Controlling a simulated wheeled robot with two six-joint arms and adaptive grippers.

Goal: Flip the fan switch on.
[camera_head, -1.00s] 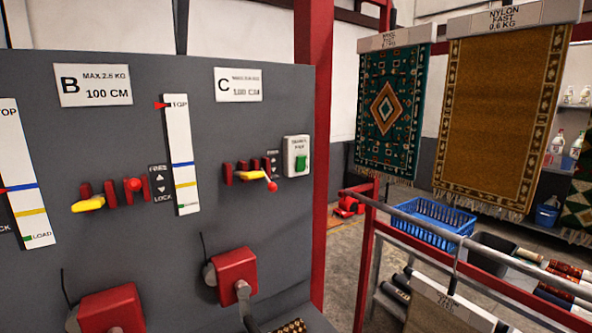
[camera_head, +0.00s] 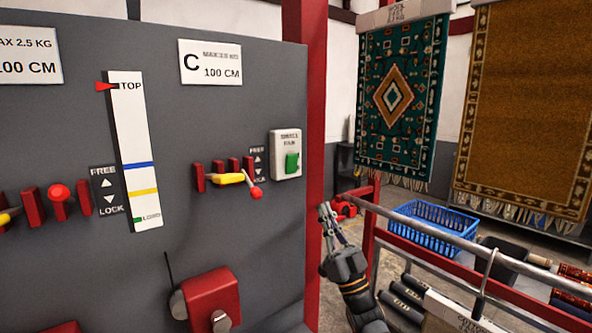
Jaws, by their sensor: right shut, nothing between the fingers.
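The fan switch is a white box (camera_head: 286,142) with small lettering on its upper part, at the right edge of the grey panel. Its green rocker (camera_head: 292,163) sits in the lower part; I cannot tell its position for certain. My right gripper (camera_head: 324,207) shows in front of the red post, below and to the right of the switch box. It is shut and empty, pointing up, and does not touch the switch. My left gripper is not in view.
A yellow lever with a red knob (camera_head: 255,192) sits left of and below the switch. A red post (camera_head: 316,120) stands right of the panel (camera_head: 240,120). A metal rail (camera_head: 430,228), a blue basket (camera_head: 422,226) and hanging rugs (camera_head: 403,95) lie to the right.

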